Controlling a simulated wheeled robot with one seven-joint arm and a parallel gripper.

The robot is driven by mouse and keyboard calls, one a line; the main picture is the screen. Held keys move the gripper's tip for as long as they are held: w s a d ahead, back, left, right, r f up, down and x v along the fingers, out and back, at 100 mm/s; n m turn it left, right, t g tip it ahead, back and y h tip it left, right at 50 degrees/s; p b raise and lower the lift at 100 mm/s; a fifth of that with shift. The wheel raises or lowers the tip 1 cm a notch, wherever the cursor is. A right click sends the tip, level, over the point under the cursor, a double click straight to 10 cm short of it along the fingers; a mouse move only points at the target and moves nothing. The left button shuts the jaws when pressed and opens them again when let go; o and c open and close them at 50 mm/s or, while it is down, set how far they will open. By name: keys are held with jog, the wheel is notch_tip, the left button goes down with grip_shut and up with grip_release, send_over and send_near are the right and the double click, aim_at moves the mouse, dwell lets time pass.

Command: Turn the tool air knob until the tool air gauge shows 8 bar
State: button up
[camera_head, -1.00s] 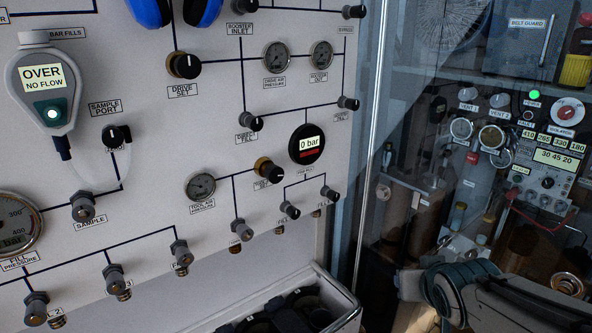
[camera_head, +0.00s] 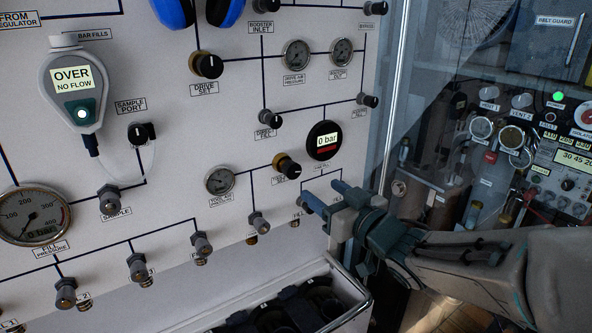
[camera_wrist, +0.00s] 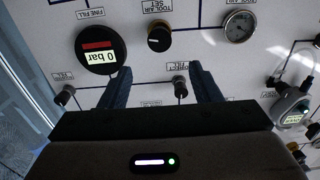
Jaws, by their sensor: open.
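My gripper (camera_head: 325,195) is open and empty, to the lower right of the knob in the head view. Its fingers (camera_wrist: 160,70) are apart, and neither visibly touches the knob.
A digital gauge (camera_head: 323,140) reading 0 bar is just above right of the knob. Small valves (camera_head: 258,222) line the panel below. A grey bin (camera_head: 345,318) stands beneath the panel. A glass partition and an equipment bench (camera_head: 560,165) are to the right.

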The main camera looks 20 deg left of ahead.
aim_at(294, 171)
jog(key=p+x, duration=0.2)
jog(key=x, duration=0.9)
jog(key=c, duration=1)
